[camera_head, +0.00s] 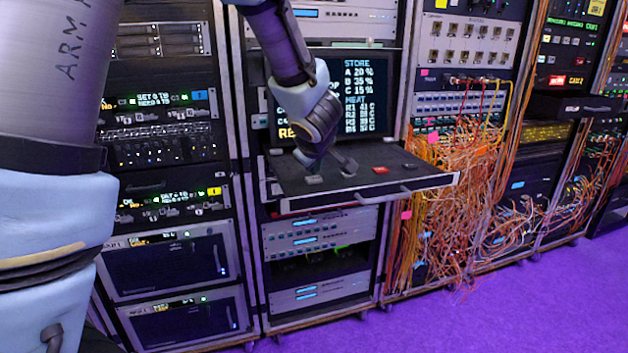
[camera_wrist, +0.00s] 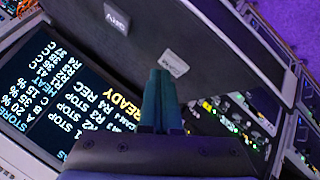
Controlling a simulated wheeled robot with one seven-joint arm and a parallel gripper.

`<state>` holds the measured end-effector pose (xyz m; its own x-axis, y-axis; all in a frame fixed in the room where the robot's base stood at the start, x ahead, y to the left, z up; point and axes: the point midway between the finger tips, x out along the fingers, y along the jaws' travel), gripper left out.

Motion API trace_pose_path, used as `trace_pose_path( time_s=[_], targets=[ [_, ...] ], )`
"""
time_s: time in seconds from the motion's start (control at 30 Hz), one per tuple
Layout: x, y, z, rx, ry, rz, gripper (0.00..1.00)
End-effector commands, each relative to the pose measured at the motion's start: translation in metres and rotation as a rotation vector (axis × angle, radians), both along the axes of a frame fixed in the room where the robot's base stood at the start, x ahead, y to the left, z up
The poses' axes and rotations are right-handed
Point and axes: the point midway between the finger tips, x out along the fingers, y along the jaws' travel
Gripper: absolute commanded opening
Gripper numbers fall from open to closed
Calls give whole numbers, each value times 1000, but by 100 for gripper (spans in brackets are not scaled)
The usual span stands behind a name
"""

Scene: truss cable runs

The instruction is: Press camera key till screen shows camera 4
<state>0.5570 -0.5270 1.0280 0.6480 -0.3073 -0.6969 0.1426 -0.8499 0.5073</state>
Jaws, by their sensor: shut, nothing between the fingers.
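The screen (camera_head: 372,93) stands above a pull-out key panel (camera_head: 330,192). It shows STORE percentages and a list below them; my arm hides its left part. In the wrist view the screen (camera_wrist: 50,100) is turned, with READY, REC and STOP lines; I cannot read a camera number. The panel carries a grey key (camera_head: 313,180), a red key (camera_head: 380,170) and a dark key (camera_head: 409,166). My gripper (camera_wrist: 160,72) is shut and empty, tips pointing at the panel just beside a grey labelled key (camera_wrist: 174,62). Another labelled key (camera_wrist: 117,18) lies farther off. I cannot tell whether the tips touch.
The panel's front handle (camera_head: 385,196) juts out toward me. Racks stand on both sides, with orange cables (camera_head: 450,200) hanging at the right. Rack units (camera_head: 320,235) sit below the panel. The purple floor (camera_head: 480,315) is clear in front.

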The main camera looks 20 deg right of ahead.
Motion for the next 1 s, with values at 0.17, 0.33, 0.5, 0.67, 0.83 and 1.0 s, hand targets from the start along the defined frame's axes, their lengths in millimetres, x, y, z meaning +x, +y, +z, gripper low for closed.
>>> trace_pose_path(
  time_s=[0.17, 0.33, 0.5, 0.67, 0.83, 1.0],
  targets=[
    [0, 0, -1, 0, 0, 0, 0],
    [0, 0, -1, 0, 0, 0, 0],
    [0, 0, -2, 1, 0, -1, 0],
    [0, 0, -4, 1, 0, -1, 0],
    [0, 0, -6, 1, -1, -1, 0],
    [0, 0, -8, 1, 0, -1, 0]
  ],
)
